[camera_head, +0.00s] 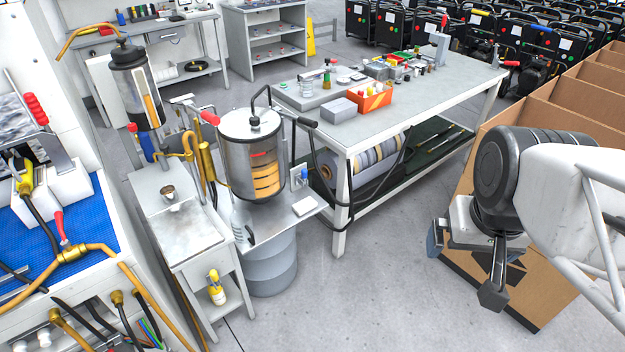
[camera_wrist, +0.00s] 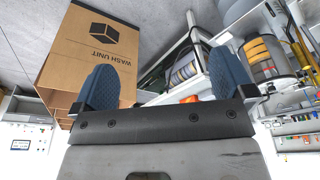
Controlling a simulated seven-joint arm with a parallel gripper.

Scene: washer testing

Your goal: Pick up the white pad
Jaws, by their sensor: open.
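A small white pad (camera_head: 304,206) lies flat on a grey metal ledge (camera_head: 278,226) beside the clear cylinder, left of centre in the head view. I cannot make the pad out in the wrist view. My gripper (camera_head: 464,266) is at the right of the head view, well apart from the pad, over the floor beside a cardboard box. In the wrist view my gripper (camera_wrist: 160,82) shows two blue fingers spread wide with nothing between them.
A long workbench (camera_head: 400,120) with an orange bin (camera_head: 372,98) lies behind. Cardboard boxes (camera_head: 535,282) stand close to my gripper. Bare floor (camera_head: 370,270) lies between gripper and ledge.

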